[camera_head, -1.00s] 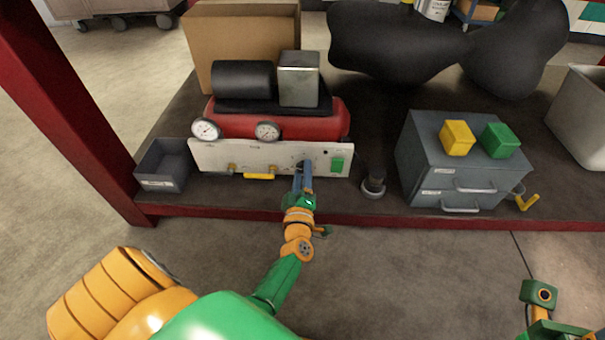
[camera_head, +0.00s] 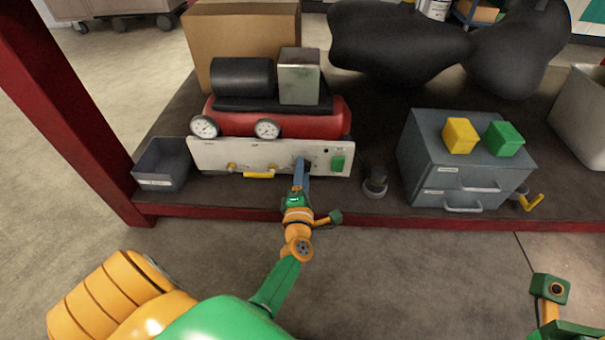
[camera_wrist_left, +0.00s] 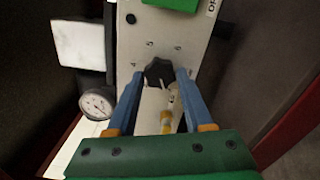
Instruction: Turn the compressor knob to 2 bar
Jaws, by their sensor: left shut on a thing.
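The compressor (camera_head: 325,119) is a red tank with a black motor and two round white gauges, behind a pale front panel (camera_head: 220,156). The knob (camera_wrist_left: 159,72) is black and lobed, on the panel in the left wrist view. My left gripper (camera_head: 301,165) reaches the panel from the front. In the left wrist view its two blue fingers (camera_wrist_left: 158,80) are shut on the knob, one on each side. The fingers hide the knob in the head view. The gauge (camera_wrist_left: 97,104) is too small to read. My right arm shows at the lower right, but its fingers are out of frame.
A green button (camera_head: 338,163) sits right of the knob. A yellow handle (camera_head: 258,175) and brass fittings are left of it. A grey bin (camera_head: 162,165) stands left. A dark cylinder (camera_head: 375,184) and grey drawer cabinet (camera_head: 428,170) stand right. The red shelf edge (camera_head: 420,222) runs in front.

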